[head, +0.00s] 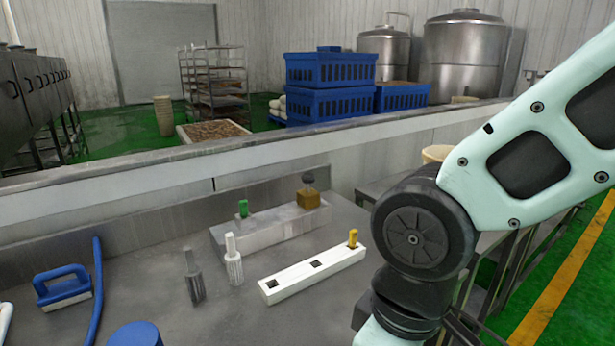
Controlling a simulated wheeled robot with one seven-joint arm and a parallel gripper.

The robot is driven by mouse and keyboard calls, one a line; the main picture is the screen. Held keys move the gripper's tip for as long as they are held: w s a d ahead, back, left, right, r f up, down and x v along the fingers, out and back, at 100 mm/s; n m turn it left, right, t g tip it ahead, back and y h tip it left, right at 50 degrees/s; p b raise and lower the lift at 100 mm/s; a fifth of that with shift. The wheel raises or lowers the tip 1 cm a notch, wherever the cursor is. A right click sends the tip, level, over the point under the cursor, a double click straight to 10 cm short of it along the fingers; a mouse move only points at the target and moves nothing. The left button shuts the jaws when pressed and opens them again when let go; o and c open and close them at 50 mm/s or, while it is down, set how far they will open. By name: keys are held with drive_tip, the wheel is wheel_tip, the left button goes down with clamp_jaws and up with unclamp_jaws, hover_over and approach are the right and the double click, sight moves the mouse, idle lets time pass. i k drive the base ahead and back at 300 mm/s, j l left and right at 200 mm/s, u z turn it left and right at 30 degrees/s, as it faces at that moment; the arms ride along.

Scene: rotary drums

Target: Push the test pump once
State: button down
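No part is labelled as the test pump, so I cannot tell for sure which it is. A brown block with a dark round knob on top (308,192) stands at the right end of a low grey block (268,232) on the metal table. A small green piece (243,208) stands upright at that block's left end. A dark grey ribbed piece with a narrow top (193,280) and a white one like it (232,262) stand in front. My arm comes down at the right and leaves the picture at the bottom. My gripper is out of view.
A white bar (290,289) with square holes has a yellow piece (353,238) at its right end. A blue-handled brush (63,288), a blue hose (97,290) and a blue round object (134,335) lie left. A low wall (120,190) runs behind the table.

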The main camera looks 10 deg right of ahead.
sight(306, 178)
drive_tip(key=i+l+u, duration=0.3)
drive_tip(key=l, duration=0.35)
drive_tip(key=i+l+u, duration=0.3)
drive_tip(key=l, duration=0.45)
drive_tip(key=i+l+u, duration=0.15)
drive_tip(key=l, duration=0.25)
